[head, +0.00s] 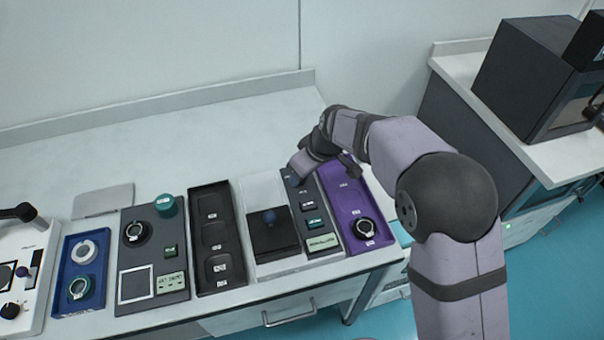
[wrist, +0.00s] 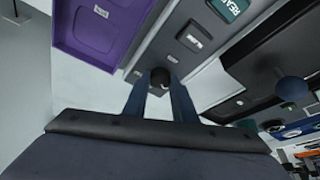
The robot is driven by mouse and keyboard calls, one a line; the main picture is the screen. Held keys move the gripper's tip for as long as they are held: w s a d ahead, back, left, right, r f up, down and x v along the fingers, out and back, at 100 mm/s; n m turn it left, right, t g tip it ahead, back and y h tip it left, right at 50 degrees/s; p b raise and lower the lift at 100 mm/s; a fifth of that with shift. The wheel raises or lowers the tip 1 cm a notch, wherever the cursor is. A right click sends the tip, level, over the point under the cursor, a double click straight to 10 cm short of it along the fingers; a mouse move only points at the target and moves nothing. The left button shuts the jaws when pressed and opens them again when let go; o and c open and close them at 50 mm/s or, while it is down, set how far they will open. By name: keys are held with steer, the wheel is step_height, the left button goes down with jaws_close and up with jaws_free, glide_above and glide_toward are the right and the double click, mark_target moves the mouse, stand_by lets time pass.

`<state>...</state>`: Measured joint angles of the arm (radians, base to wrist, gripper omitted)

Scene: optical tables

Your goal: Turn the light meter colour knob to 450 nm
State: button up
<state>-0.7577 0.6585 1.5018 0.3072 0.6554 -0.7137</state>
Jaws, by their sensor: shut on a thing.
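In the wrist view the two fingers of my gripper (wrist: 160,92) are shut on a dark round knob (wrist: 160,76), one on each side. The panel (wrist: 185,32) also shows there, with a green READ button (wrist: 229,8). The knob is mostly hidden by the gripper in the head view. Its setting cannot be read.
A purple tray (head: 349,190) with a black round dial lies close on the right. Further left are a black tray (head: 211,203) and another grey panel (head: 150,258). The bench behind is clear.

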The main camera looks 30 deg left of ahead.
steer(key=o, duration=1)
steer(key=shift+o, duration=0.2)
steer(key=shift+r, duration=0.1)
steer(key=b+v, duration=0.1)
steer(key=v, duration=0.6)
steer(key=shift+d, duration=0.1)
steer(key=s+d+m+h+p, duration=0.3)
steer(key=d+m, duration=0.5)
steer(key=d, duration=1.8)
steer(key=s+d+f+m+g+h+p, duration=0.1)
steer(key=s+d+m+p, duration=0.2)
steer(key=s+d, duration=0.9)
steer(key=d+m, duration=0.1)
steer(key=m, duration=0.2)
steer(key=shift+d, duration=0.3)
